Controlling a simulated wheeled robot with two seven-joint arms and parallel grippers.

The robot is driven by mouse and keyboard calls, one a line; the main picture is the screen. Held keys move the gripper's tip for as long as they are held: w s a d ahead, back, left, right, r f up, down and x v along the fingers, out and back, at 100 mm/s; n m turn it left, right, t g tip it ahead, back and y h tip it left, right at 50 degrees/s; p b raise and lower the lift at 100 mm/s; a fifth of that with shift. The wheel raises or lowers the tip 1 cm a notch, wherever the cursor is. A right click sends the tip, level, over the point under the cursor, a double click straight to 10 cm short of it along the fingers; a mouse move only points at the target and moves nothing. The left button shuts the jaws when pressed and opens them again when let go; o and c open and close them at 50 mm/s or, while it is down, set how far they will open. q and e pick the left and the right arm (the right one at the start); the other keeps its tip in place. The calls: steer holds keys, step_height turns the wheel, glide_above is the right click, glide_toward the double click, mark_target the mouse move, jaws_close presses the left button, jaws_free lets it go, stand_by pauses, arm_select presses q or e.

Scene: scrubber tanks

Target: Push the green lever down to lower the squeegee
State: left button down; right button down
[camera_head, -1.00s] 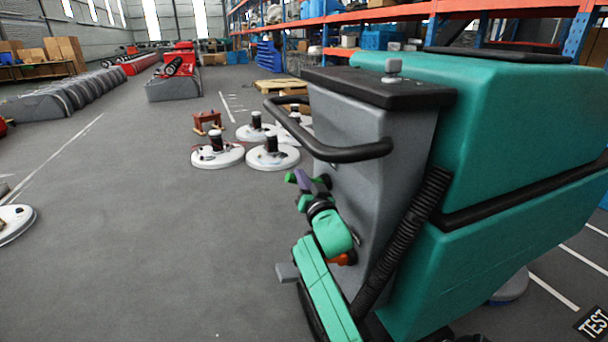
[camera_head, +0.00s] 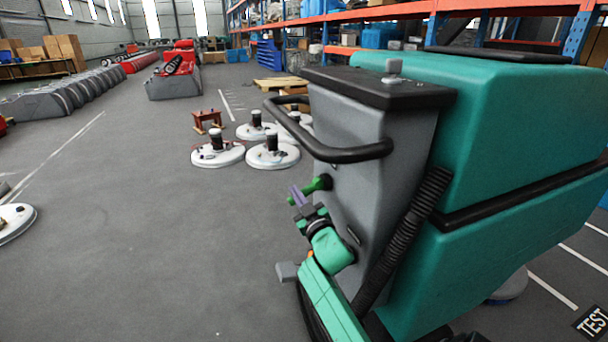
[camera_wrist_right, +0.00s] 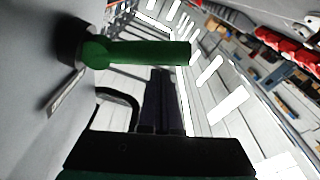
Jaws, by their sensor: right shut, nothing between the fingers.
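The green lever (camera_head: 318,185) sticks out from a dark round hub on the grey rear panel of the scrubber (camera_head: 355,165). In the head view its free end points left and slightly down. The lever also shows in the right wrist view (camera_wrist_right: 140,53), across the line of the fingers. My right gripper (camera_head: 298,196), with purple fingertips, is shut and empty at the lever's free end. In the right wrist view its dark fingers (camera_wrist_right: 162,95) reach toward the lever; I cannot tell whether they touch it. The squeegee is not clearly visible. My left gripper is not in view.
A black handlebar (camera_head: 330,150) juts out above the lever. A ribbed black hose (camera_head: 405,240) runs down the scrubber's side. White round floor machines (camera_head: 272,156) stand behind.

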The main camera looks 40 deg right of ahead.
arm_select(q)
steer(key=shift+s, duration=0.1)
arm_select(e)
steer(key=shift+f+n, duration=0.35)
steer(key=shift+n, duration=0.35)
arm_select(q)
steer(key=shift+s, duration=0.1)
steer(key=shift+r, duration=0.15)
arm_select(e)
steer(key=shift+r, duration=0.1)
